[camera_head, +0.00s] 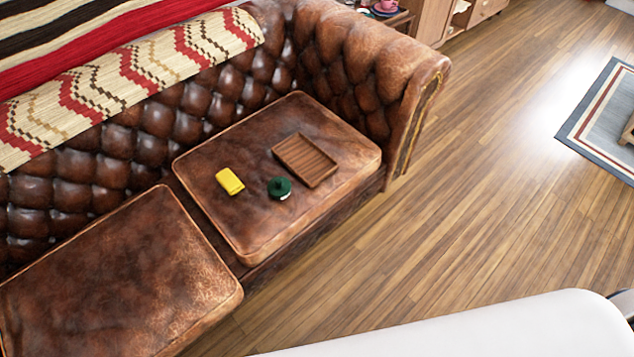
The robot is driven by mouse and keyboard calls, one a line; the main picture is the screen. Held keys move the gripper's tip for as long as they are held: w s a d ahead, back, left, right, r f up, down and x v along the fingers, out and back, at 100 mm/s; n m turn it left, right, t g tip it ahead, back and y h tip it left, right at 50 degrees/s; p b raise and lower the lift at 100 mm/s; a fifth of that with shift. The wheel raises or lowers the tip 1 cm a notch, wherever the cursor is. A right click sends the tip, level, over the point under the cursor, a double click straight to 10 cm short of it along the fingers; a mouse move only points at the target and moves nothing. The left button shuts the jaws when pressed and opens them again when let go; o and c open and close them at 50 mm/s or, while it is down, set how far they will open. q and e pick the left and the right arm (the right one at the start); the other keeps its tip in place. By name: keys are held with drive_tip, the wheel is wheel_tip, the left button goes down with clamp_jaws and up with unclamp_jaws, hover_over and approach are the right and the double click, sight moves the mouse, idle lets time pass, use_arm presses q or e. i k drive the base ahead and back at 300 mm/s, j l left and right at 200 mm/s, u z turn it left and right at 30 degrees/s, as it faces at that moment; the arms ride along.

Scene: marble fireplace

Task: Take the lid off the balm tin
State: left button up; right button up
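A small round dark green tin (279,188), which looks like the balm tin, sits on the right seat cushion of a brown leather sofa. A knob-like bump shows on its top, and a thin pale edge shows low on its front side. The lid appears to be on it, but it is too small to be sure. Neither of my grippers is in view.
A brown wooden tray (305,160) with a ribbed floor lies just right of the tin. A yellow block-like item (229,181) lies to its left. The sofa's right arm (405,75) rises behind the cushion (240,235). Wooden floor (480,200) is clear in front.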

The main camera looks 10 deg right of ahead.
sight(279, 186)
drive_tip(key=u, duration=0.25)
drive_tip(key=i+l+u, duration=0.1)
drive_tip(key=l+u, duration=0.85)
drive_tip(key=u, duration=0.15)
drive_tip(key=l+u, duration=0.1)
drive_tip(key=l, duration=0.55)
drive_tip(key=k+l+u, duration=0.1)
drive_tip(key=l, duration=1.25)
drive_tip(key=k+u, duration=0.05)
